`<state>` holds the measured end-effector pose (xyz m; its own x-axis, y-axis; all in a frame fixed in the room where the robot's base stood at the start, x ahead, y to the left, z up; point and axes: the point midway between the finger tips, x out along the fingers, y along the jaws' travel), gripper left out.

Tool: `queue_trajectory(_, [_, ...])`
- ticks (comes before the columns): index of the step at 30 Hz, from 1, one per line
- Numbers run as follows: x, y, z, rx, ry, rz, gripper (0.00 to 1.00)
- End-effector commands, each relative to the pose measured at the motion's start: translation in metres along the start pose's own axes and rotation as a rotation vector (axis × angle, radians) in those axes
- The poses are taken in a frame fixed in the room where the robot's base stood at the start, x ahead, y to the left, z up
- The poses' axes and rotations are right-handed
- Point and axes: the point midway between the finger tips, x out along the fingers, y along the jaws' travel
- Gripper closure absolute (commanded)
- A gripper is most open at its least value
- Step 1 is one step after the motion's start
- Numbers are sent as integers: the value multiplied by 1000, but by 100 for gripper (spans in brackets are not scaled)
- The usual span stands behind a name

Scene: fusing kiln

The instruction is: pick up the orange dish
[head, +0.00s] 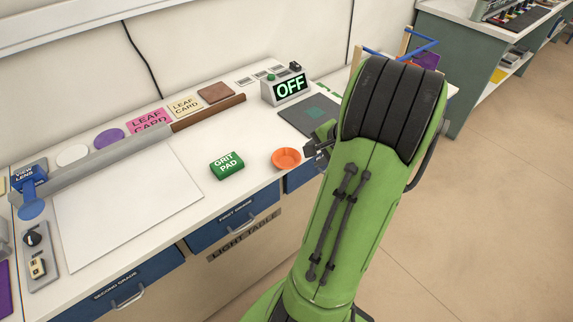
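The orange dish (286,159) is a small shallow round bowl on the white worktop, near its front edge, upright and seemingly empty. My gripper (312,149) is just to the right of the dish, largely hidden behind my own green and black arm. Only a dark part of it shows beside the dish. I cannot tell whether its fingers are open or shut, or whether it touches the dish.
A green grit pad (227,166) lies left of the dish. Behind stand a control box reading OFF (287,88) and a dark mat (312,116). A light table panel (125,205) fills the left. Blue drawers (233,218) are below the front edge.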

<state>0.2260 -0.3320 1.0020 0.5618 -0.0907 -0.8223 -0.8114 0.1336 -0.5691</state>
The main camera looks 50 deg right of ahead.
Motion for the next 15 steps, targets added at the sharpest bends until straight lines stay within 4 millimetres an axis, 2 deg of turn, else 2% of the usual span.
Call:
queue_trajectory(1, [18,2,1,-1,-7,2,57])
queue_trajectory(6, [59,2,2,-1,-7,3,57])
queue_trajectory(11, [78,1,0,-2,-2,1,57])
queue_trajectory(15, [103,2,0,-3,-6,2,57])
